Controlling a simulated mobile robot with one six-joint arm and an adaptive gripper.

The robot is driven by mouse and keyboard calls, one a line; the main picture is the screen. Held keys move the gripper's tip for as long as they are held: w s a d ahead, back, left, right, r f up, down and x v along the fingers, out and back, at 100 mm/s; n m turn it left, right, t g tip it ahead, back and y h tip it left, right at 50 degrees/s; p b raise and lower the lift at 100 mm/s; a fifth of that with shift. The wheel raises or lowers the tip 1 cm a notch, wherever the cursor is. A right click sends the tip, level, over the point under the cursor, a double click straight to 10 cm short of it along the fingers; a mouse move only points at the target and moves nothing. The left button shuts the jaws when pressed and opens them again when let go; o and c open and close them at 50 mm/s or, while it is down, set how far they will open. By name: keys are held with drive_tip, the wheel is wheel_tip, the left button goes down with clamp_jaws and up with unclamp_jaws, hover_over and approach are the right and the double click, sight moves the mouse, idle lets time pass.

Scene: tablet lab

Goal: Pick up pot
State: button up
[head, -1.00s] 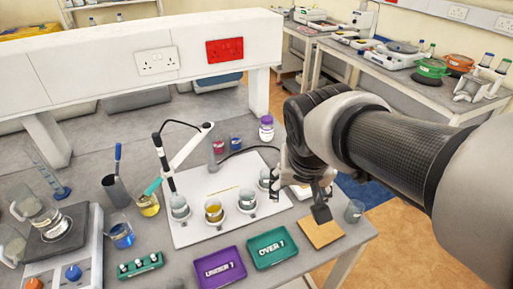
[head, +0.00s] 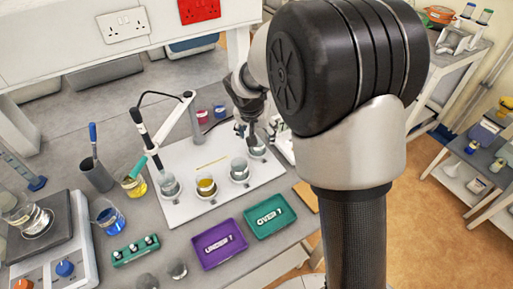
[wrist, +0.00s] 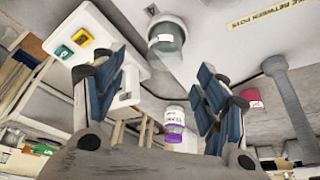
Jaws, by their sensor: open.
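Several small glass pots stand in a row on a white board (head: 182,152). The left pot (head: 169,187) is under a black probe, one pot (head: 206,187) holds amber liquid, and another clear pot (head: 239,171) stands to its right. My gripper (head: 248,134) is open and empty above the far right pot (head: 257,151). In the wrist view, a pot with grey-green contents (wrist: 166,38) is beyond the open fingers (wrist: 160,85), near the top of the picture and not between them. My arm hides part of the board's right side.
A purple tray (head: 222,262) and a green tray (head: 285,226) lie in front of the board. A white device with coloured buttons (wrist: 128,62) and a purple-banded jar (wrist: 174,118) are near the gripper.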

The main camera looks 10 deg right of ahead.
drive_tip(key=x, duration=0.3)
drive_tip(key=shift+w+d+f+b, duration=0.1)
drive_tip(key=shift+w+f+b, duration=0.05)
drive_tip(key=shift+f+b, duration=0.2)
drive_tip(key=x, duration=0.1)
drive_tip(key=b+x, duration=0.1)
drive_tip(key=x, duration=0.1)
drive_tip(key=b+x, duration=0.1)
drive_tip(key=x, duration=0.1)
drive_tip(key=shift+w+a, duration=0.25)
drive_tip(key=shift+a, duration=0.1)
drive_tip(key=shift+c, duration=0.2)
drive_tip(key=c, duration=1.1)
